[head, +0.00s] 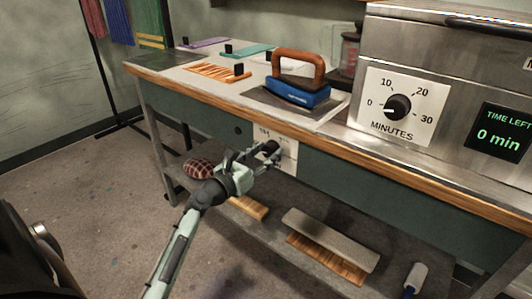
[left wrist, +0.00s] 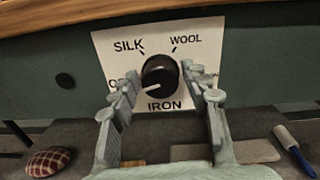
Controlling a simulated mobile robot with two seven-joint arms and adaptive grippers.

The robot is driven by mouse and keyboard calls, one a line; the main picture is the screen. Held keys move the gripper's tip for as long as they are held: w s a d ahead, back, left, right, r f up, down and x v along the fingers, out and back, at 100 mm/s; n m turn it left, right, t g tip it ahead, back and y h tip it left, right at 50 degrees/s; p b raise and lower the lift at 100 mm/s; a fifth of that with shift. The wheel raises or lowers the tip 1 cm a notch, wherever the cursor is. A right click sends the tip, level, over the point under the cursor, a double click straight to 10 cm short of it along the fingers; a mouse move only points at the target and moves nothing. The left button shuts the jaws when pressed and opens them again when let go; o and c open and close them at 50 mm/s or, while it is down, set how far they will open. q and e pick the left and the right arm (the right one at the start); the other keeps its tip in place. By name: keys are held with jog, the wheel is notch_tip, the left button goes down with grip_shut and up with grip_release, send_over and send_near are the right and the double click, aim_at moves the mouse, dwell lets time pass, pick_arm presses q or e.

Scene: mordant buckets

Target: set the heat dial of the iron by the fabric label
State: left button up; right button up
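The heat dial (left wrist: 160,72) is a black knob on a white panel (left wrist: 112,45) marked IRON, with SILK upper left and WOOL upper right. Its white pointer aims lower left, near a left-hand label mostly hidden by a finger. A right-hand label is also partly hidden. The panel (head: 290,148) is on the table front in the head view. My left gripper (left wrist: 165,92) is open, its fingers on either side of the dial; contact cannot be told. The blue iron (head: 297,93) with a brown handle stands on the tabletop. No readable fabric label shows. My right gripper is not in view.
Striped orange (head: 215,71), teal (head: 245,50) and purple (head: 206,42) cloths lie on the tabletop with small black blocks. A steel machine with a minutes dial (head: 398,107) stands at right. A lower shelf holds a checked cushion (head: 199,168) and a brush-like tool (head: 416,277).

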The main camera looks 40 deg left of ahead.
pick_arm(q)
jog(key=c, duration=0.8)
